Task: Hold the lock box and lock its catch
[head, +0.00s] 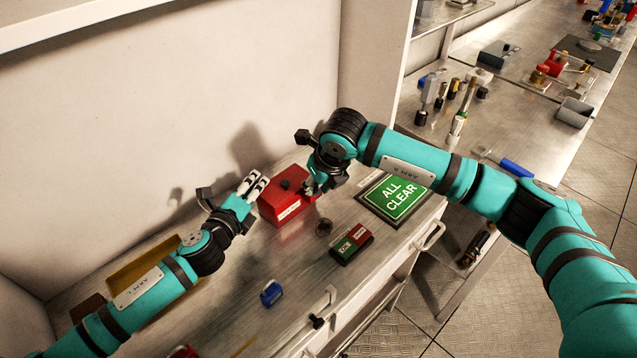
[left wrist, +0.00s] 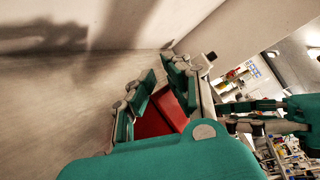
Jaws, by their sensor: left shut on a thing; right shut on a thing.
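The red lock box (head: 283,208) stands on the metal bench near the wall, with a pale label on its front. My left gripper (head: 262,184) reaches it from the left and is shut on the box at its left side. In the left wrist view the red box (left wrist: 155,122) shows between the fingers of my left gripper (left wrist: 158,100). My right gripper (head: 312,186) is at the box's right end, shut on a part there. The catch is hidden behind my right gripper, so its position cannot be told.
A green ALL CLEAR sign (head: 395,197) lies right of the box. A red and green block (head: 351,246) and a blue object (head: 271,292) lie in front. A brown tray (head: 140,266) is at the left.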

